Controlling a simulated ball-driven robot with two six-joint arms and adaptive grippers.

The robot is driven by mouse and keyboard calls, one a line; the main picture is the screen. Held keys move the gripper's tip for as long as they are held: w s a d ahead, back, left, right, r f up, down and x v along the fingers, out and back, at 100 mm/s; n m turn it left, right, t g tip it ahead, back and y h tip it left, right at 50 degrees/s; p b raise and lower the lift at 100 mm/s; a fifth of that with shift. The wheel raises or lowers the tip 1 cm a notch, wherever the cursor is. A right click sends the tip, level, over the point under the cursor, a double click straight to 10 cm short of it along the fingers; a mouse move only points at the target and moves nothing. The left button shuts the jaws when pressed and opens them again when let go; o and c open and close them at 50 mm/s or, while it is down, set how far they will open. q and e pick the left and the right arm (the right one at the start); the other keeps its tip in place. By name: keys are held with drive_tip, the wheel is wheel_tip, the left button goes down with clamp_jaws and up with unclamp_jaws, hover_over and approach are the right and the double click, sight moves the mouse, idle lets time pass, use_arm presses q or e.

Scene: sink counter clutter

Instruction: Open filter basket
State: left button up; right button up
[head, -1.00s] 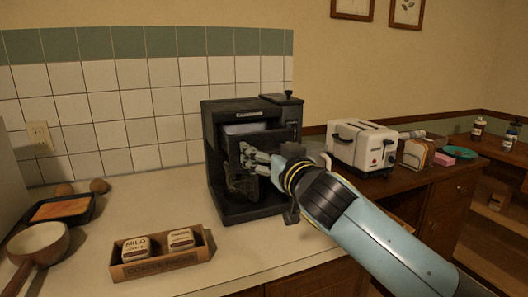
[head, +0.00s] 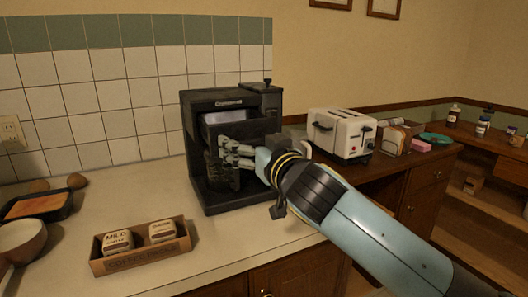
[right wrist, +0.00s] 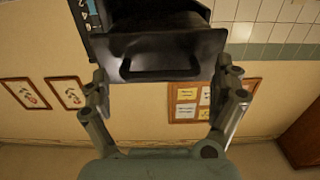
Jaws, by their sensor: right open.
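The black coffee machine (head: 192,135) stands on the counter in the middle of the head view. Its filter basket (head: 236,130) stands out from the front, with a pale inside (head: 224,117) showing from above. The right wrist view shows the basket's dark front (right wrist: 200,47) and its loop handle (right wrist: 160,73) close up. My right gripper (head: 222,154) is at the basket front. In the right wrist view its fingers (right wrist: 161,78) are spread on both sides of the handle, not closed on it. The arm hides part of the machine's right side. My left gripper is not in view.
A glass carafe (head: 218,176) seems to sit below the basket, partly hidden. A white toaster (head: 338,133) stands to the right, behind my right arm. A box of coffee packs (head: 140,262) lies at the front left. Bare counter (head: 130,200) lies left of the machine.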

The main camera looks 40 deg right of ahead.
drive_tip(key=v, duration=1)
drive_tip(key=shift+s+a, duration=0.2)
drive_tip(key=shift+s, duration=0.15)
